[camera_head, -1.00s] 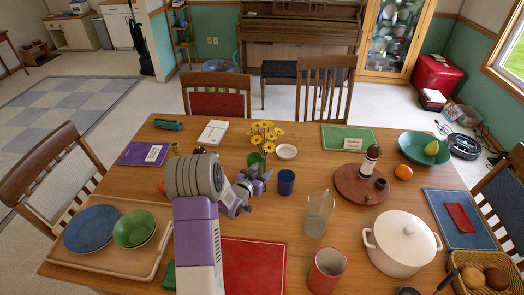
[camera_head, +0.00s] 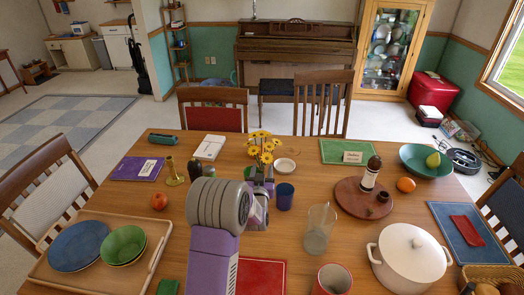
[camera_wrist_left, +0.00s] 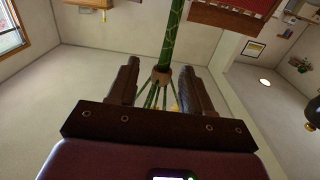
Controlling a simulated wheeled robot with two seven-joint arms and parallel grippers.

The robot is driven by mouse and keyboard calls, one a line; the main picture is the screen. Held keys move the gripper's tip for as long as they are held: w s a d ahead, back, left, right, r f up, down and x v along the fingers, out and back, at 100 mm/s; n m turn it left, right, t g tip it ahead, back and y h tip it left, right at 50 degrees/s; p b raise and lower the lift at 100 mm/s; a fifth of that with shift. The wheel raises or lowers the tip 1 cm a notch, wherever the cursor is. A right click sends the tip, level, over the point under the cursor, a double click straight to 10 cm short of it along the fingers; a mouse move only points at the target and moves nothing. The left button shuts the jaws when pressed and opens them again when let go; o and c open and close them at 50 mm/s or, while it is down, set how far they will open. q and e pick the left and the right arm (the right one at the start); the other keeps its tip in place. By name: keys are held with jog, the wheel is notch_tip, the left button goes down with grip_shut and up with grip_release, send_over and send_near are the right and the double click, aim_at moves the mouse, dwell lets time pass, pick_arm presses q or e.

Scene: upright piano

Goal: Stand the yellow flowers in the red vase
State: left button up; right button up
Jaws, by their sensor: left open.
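The yellow flowers (camera_head: 262,146) stand upright near the middle of the table, beyond my left gripper (camera_head: 264,186). In the left wrist view, their green stems (camera_wrist_left: 172,35) are tied with a brown band (camera_wrist_left: 160,76) and run between the two fingers. My left gripper (camera_wrist_left: 160,88) is open around the stems; contact with either finger is unclear. The lower part of the flowers is hidden by my arm in the head view. The red vase (camera_head: 333,279), with a pale grey inside, stands at the front edge of the picture, partly cut off. My right gripper is not in view.
A blue cup (camera_head: 285,195) and a white bowl (camera_head: 285,166) stand close right of the flowers. A clear pitcher (camera_head: 319,230) stands behind the red vase, and a white pot (camera_head: 409,257) to its right. A red mat (camera_head: 262,277) lies left of the vase.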

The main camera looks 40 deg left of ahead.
aim_at(262, 169)
pick_arm(q)
jog(key=shift+x, duration=1.85)
jog(key=shift+s+a, duration=0.1)
jog(key=shift+c, duration=0.5)
grip_shut()
